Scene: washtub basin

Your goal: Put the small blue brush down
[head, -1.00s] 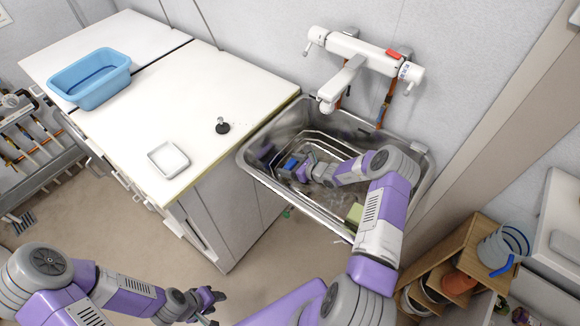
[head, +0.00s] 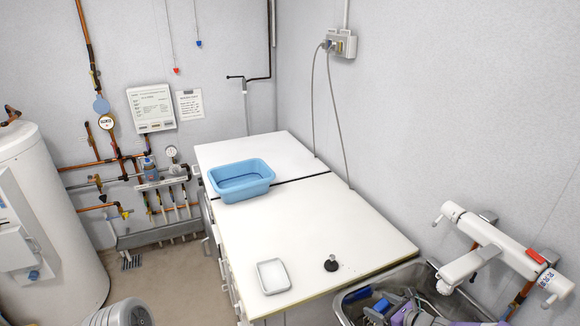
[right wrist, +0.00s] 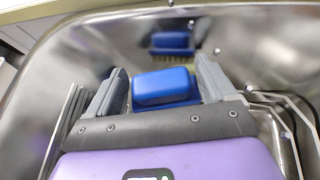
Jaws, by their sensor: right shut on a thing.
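The small blue brush (right wrist: 165,87) sits between the two grey fingers of my right gripper (right wrist: 162,88) in the right wrist view. The gripper is shut on it. Its smooth blue back faces the camera, and its underside is hidden. In the head view my right gripper (head: 402,307) and the brush (head: 382,304) show at the bottom edge, inside the steel basin (head: 352,297). Only the basin's upper part is in that view. I cannot tell whether the brush touches the basin. My left gripper is not in view.
A white counter (head: 325,220) stands left of the basin. On it are a blue tub (head: 240,192), a small white dish (head: 273,276) and a black plug (head: 331,263). The wall tap (head: 470,264) reaches over the basin. Dark wire rack bars (right wrist: 268,98) flank the gripper.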

